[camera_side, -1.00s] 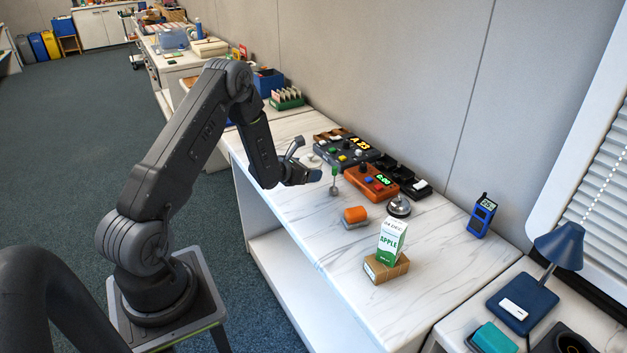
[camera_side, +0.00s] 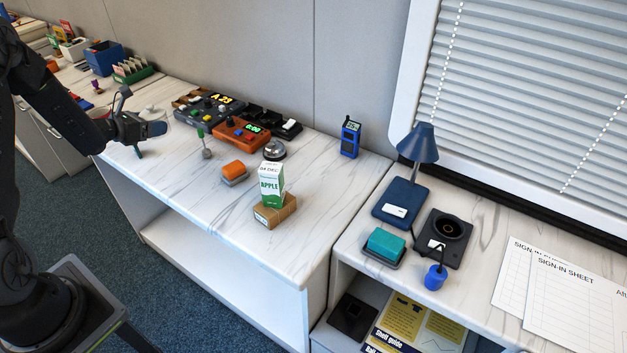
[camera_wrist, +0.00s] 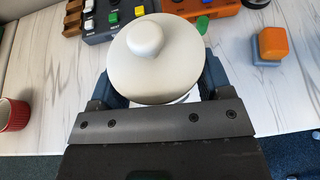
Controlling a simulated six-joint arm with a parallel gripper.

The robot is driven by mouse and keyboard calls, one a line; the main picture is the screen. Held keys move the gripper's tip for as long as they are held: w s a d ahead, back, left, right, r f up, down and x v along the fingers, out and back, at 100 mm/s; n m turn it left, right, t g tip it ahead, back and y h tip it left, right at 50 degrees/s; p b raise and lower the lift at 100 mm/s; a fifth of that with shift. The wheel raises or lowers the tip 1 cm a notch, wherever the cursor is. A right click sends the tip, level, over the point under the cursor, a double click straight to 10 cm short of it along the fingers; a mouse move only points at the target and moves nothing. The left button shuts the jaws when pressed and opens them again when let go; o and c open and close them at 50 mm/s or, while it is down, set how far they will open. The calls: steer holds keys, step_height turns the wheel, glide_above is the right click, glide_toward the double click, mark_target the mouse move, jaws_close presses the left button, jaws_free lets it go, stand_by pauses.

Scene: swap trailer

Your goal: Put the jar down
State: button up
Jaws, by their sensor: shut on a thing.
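The jar shows from above in the wrist view as a round, pale off-white lid (camera_wrist: 148,75) with a ball knob; its body is mostly hidden under the lid. My gripper (camera_wrist: 160,92) is shut on it, with one dark blue finger on each side. In the side view my gripper (camera_side: 155,128) is over the left part of the marbled bench (camera_side: 325,190), and the pale lid (camera_side: 150,108) shows small just behind the fingers. I cannot tell whether the jar's base touches the bench.
A control panel (camera_side: 212,108), an orange timer box (camera_side: 240,131) and a green-topped lever (camera_side: 205,146) stand right of my gripper. An orange block (camera_side: 233,168) and a carton on a box (camera_side: 271,187) are farther right. A red cup (camera_wrist: 14,105) stands left in the wrist view.

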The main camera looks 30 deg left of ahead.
steer(key=w+d+r+m+g+h, duration=0.1)
steer(key=w+d+m+g+h, duration=0.3)
steer(key=w+d+m+h, duration=0.8)
steer(key=w+d+f+m+g, duration=0.1)
steer(key=w+d+f+g, duration=0.1)
steer(key=d, duration=0.8)
steer(key=w+d+f+m+g, duration=0.1)
steer(key=w+d+f+g, duration=0.1)
steer(key=d, duration=0.8)
steer(key=w+d+f+g, duration=0.2)
steer(key=w+d+f, duration=0.1)
steer(key=d, duration=0.7)
steer(key=shift+w+d+f+m+g, duration=0.3)
steer(key=shift+d+f+m, duration=0.1)
steer(key=shift+f, duration=0.1)
steer(key=shift+w+d+f, duration=0.15)
steer(key=shift+d+f, duration=0.2)
steer(key=shift+d, duration=0.1)
steer(key=shift+f, duration=1.9)
steer(key=shift+f, duration=0.1)
steer(key=o, duration=1.7)
steer(key=shift+f, duration=0.1)
